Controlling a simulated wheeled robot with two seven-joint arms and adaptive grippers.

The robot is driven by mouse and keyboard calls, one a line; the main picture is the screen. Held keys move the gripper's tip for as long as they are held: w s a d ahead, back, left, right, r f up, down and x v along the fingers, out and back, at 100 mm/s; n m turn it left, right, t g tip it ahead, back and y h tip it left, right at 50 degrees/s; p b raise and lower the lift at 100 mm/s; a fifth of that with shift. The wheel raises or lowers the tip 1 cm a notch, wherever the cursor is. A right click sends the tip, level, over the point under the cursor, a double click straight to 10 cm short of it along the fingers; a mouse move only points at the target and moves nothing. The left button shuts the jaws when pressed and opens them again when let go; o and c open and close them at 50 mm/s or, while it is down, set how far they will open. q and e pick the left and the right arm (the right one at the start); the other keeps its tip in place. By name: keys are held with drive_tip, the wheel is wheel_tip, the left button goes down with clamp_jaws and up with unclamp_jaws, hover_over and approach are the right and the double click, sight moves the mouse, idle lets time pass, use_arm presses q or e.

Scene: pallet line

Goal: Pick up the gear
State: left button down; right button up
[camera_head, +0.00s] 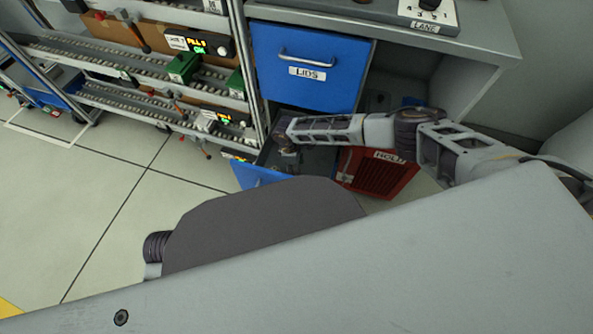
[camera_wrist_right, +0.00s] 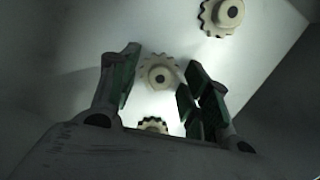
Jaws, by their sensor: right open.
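My right gripper (camera_head: 284,136) reaches in from the right, down over an open lower drawer (camera_head: 262,178). In the right wrist view the gripper (camera_wrist_right: 161,77) is open, its dark-green pads apart. A pale toothed gear (camera_wrist_right: 158,72) with a round hub and dark centre lies between or just below the fingertips; whether the pads touch it I cannot tell. A second pale gear (camera_wrist_right: 222,14) lies at the upper right, outside the fingers. A third gear (camera_wrist_right: 152,125) is partly hidden behind the gripper body. My left gripper does not show.
A blue drawer front labelled LIDS (camera_head: 305,68) stands shut above the open drawer. A red crate labelled HOLD (camera_head: 378,174) sits to the right. A roller rack (camera_head: 130,62) with bins fills the upper left. The drawer walls are close around the gripper.

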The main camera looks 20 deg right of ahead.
idle(0.4)
drive_tip(key=shift+s, duration=0.1)
drive_tip(key=c, duration=0.9)
